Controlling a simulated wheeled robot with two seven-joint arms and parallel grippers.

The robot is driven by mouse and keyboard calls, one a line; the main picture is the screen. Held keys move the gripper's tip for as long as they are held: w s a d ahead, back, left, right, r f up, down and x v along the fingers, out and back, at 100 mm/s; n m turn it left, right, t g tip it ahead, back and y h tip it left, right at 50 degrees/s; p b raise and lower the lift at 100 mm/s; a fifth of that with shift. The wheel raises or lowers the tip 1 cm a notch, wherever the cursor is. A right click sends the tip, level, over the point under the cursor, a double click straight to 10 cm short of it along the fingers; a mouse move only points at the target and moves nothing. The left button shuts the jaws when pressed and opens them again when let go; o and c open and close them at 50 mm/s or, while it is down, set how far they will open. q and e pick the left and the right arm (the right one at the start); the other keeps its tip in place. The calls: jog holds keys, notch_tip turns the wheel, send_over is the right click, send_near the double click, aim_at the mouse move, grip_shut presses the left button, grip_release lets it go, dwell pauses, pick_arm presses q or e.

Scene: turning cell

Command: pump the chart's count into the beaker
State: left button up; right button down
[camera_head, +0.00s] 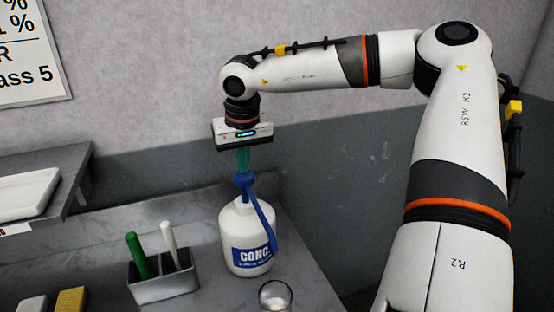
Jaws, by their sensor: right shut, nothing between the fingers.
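A white bottle (238,222) labelled "CONC." stands upright on the grey bench. Its blue pump head (245,180) has a long spout that slants down to the right. My right gripper (243,168) points straight down from above with its fingers shut and empty. Its fingertips are right over the pump head; I cannot tell whether they touch it. The clear glass beaker (276,297) stands in front and to the right of the bottle, partly cut by the lower edge. The chart (30,50) on the wall is cut off; "%", "R" and "ass 5" are readable. My left gripper is out of view.
A grey metal holder (165,284) with a green and a white stick stands left of the bottle. A yellow block (71,300) and a pale block (33,304) sit at the lower left. A shelf (72,178) bears a white tray (27,194).

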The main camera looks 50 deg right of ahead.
jog(key=shift+f+b, duration=1.3)
jog(key=shift+f, duration=0.55)
jog(key=shift+r, duration=0.1)
jog(key=shift+r+p, duration=1.8)
jog(key=shift+r, duration=0.45)
jog(key=shift+f, duration=0.2)
jog(key=shift+f+b, duration=1.7)
jog(key=shift+f, duration=0.4)
jog(key=shift+r+p, duration=1.7)
jog(key=shift+r, duration=0.6)
jog(key=shift+f, duration=0.2)
